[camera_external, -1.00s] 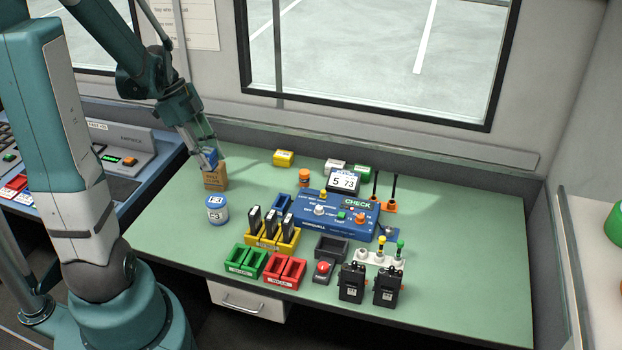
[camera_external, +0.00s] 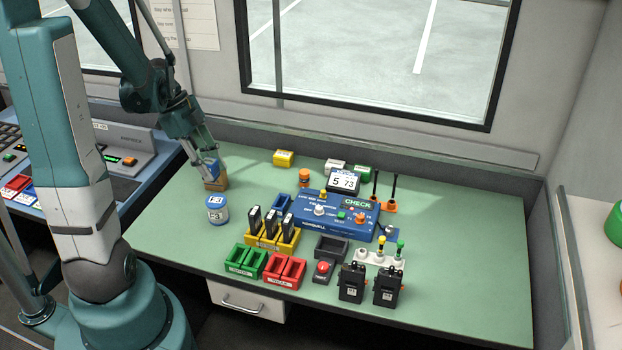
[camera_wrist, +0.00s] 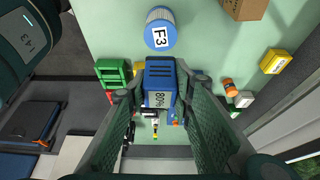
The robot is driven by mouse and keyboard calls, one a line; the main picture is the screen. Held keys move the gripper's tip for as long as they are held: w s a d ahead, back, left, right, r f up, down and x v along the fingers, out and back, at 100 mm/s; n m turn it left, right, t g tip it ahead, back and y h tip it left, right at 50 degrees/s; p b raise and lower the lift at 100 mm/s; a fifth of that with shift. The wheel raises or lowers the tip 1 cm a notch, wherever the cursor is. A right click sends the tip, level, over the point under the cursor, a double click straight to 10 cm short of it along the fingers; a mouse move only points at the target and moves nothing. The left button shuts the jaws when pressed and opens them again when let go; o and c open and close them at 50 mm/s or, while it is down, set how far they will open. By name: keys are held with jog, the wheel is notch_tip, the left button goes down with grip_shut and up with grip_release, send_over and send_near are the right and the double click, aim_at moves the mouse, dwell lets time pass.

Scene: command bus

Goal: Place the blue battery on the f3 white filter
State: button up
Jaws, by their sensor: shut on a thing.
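The blue battery (camera_wrist: 160,82), labelled 80%, is between the fingertips of my gripper (camera_wrist: 158,93) in the wrist view. My gripper is shut on it. In the external view my gripper (camera_external: 204,152) holds the battery (camera_external: 211,168) above the table at the back left, in line with a cardboard box. The f3 white filter (camera_external: 217,211) is a short cylinder with a blue lid marked F3, standing upright on the table, nearer the camera than the gripper. In the wrist view the filter (camera_wrist: 160,29) is beyond the battery and apart from it.
The cardboard box (camera_external: 215,185) stands behind the filter, partly hidden by my gripper and the battery; it shows in the wrist view (camera_wrist: 246,8). A yellow rack (camera_external: 265,243) with dark upright items and a blue console (camera_external: 330,219) are to the right. Table left of the filter is clear.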

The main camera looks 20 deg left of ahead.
jog(key=shift+f, duration=1.9)
jog(key=shift+f+b, duration=0.55)
jog(key=shift+f, duration=1.55)
jog(key=shift+f, duration=0.15)
jog(key=o, duration=1)
jog(key=shift+c, duration=0.2)
jog(key=shift+r, duration=0.2)
jog(key=p+v, duration=0.1)
jog(key=v, duration=1.1)
jog(key=shift+p, duration=0.3)
